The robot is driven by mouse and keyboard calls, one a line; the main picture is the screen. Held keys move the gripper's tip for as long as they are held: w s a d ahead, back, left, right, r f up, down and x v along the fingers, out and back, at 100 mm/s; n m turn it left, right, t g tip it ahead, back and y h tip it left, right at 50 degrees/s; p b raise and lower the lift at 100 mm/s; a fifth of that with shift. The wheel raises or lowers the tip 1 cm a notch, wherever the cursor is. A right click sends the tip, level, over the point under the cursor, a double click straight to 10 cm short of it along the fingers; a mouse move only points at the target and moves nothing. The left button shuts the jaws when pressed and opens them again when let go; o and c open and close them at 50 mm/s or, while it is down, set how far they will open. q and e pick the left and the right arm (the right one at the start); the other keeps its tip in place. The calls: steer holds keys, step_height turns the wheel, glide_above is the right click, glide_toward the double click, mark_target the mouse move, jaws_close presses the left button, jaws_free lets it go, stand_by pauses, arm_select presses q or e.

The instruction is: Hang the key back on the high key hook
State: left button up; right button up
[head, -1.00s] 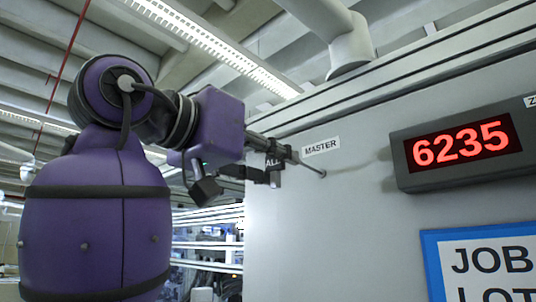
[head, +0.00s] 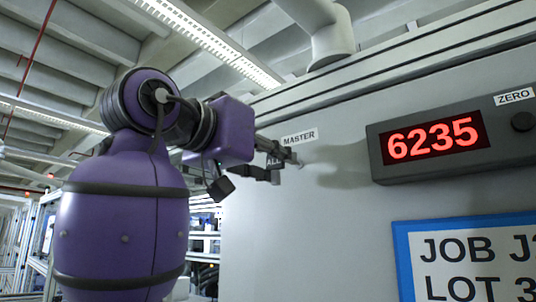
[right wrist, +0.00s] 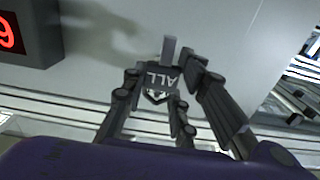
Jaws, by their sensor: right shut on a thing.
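My right gripper (head: 283,168) is raised against the grey wall panel, just below the MASTER label (head: 299,138). It is shut on the key, whose dark tag reads ALL (head: 273,161). In the right wrist view the tag (right wrist: 163,78) sits between the fingers, with a grey bar (right wrist: 169,48) sticking out past it. In the head view a small pale hook end (head: 300,164) shows right beside the fingertips; most of the hook is hidden by the gripper. I cannot tell whether the key touches or sits on the hook. My left gripper is not in view.
A dark display box (head: 430,148) with red digits 6235 juts from the panel at right; it also shows in the right wrist view (right wrist: 35,35). A blue-framed job sign (head: 475,260) is below it. The panel between gripper and display is bare.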

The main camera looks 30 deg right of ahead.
steer(key=shift+x, duration=0.95)
steer(key=shift+d+f, duration=0.15)
steer(key=shift+f, duration=0.25)
stand_by(0.3)
stand_by(0.5)
steer(key=o, duration=1.1)
steer(key=shift+o, duration=0.8)
steer(key=o, duration=0.4)
